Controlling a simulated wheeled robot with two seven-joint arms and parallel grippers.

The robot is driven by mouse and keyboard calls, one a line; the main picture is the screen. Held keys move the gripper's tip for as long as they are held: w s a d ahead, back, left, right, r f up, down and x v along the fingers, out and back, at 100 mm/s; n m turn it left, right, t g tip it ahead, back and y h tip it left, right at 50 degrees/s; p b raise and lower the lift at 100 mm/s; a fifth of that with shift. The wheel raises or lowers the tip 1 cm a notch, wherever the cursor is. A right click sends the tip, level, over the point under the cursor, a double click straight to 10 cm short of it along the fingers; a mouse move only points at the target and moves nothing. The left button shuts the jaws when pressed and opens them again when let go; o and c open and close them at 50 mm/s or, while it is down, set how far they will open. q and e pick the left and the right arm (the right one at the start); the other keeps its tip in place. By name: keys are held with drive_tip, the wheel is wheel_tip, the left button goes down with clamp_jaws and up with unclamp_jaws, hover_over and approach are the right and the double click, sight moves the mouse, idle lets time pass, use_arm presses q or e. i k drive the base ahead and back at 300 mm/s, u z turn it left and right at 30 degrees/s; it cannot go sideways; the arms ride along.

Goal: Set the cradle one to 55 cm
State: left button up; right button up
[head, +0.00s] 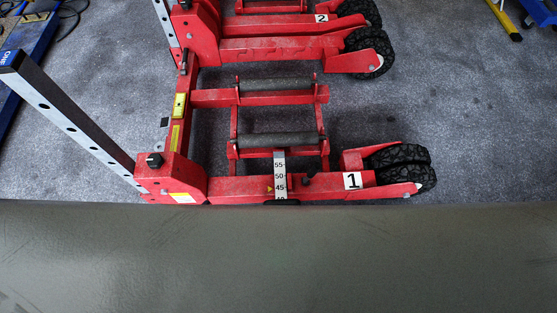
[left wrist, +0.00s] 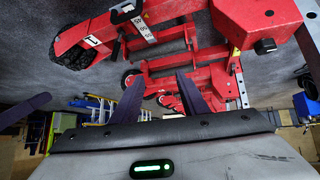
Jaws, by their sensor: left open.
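Cradle one (head: 225,188) is a red jack with a white "1" label (head: 353,181), two dark rollers and black wheels. A white scale (head: 280,170) showing 55, 50 and 45 stands on its front beam. A yellow pointer (head: 270,188) sits at about 45. A small black knob (head: 309,179) is right of the scale. In the left wrist view, the scale (left wrist: 141,27) and "1" label (left wrist: 91,41) are at the top. My left gripper (left wrist: 160,84) shows there with two dark fingers apart, empty, and away from the cradle. My right gripper is not visible.
A second red cradle labelled "2" (head: 321,18) stands behind cradle one. A grey upright with holes (head: 75,120) leans out at the left. A wide grey-green surface (head: 280,260) fills the bottom and hides the floor there. Grey floor (head: 480,120) is clear at right.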

sight(280, 154)
drive_tip(key=u, duration=2.55)
drive_tip(key=k, duration=0.95)
drive_tip(key=z, duration=0.8)
drive_tip(key=i, duration=0.45)
